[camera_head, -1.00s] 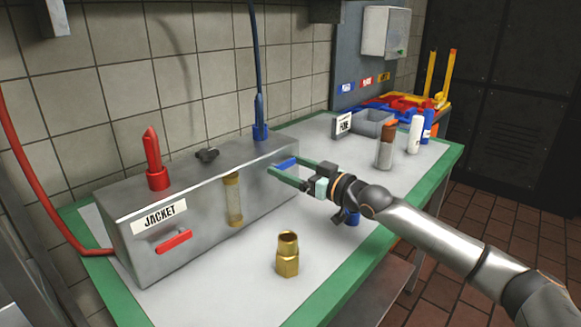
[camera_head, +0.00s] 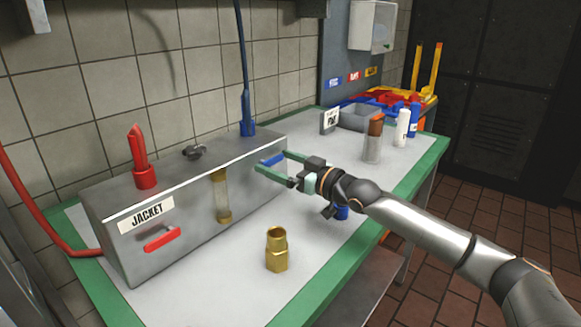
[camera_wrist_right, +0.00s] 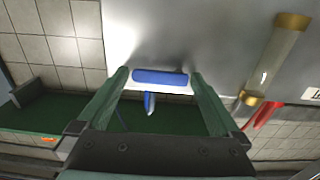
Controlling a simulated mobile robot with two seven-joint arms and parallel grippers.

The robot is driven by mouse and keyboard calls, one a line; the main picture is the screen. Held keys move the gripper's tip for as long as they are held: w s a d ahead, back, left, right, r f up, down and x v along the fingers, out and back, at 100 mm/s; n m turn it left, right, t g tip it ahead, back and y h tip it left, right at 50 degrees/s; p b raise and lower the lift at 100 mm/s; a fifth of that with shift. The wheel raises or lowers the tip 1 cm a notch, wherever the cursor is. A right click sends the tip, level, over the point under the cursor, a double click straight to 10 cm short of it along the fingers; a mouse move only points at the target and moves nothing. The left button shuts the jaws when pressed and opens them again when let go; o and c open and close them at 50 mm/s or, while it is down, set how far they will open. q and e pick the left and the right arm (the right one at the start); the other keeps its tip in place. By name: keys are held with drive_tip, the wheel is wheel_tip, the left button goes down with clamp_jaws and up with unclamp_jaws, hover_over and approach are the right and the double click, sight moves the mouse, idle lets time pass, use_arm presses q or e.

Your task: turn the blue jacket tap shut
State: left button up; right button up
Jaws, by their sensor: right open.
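The blue tap handle (camera_head: 272,160) is on the front face of the steel jacket box (camera_head: 190,222), near its right end. It lies lengthwise along the box. My right gripper (camera_head: 274,163) is open, its green fingers at either end of the handle. In the right wrist view the blue handle (camera_wrist_right: 160,77) sits crosswise between the fingertips, with small gaps at both ends. It does not look gripped. My left gripper is not in view.
A red handle (camera_head: 162,239) is under the JACKET label. A sight glass (camera_head: 222,198) is mid-box. A brass fitting (camera_head: 277,250) stands in front on the table. Bottles (camera_head: 403,127) and a grey bin (camera_head: 360,118) are at the back right. A blue object (camera_head: 341,212) is below my wrist.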

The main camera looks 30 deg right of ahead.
drive_tip(key=v, duration=1.2)
drive_tip(key=shift+p, duration=0.4)
drive_tip(key=shift+s+d, duration=0.1)
drive_tip(key=shift+s, duration=0.05)
idle(0.6)
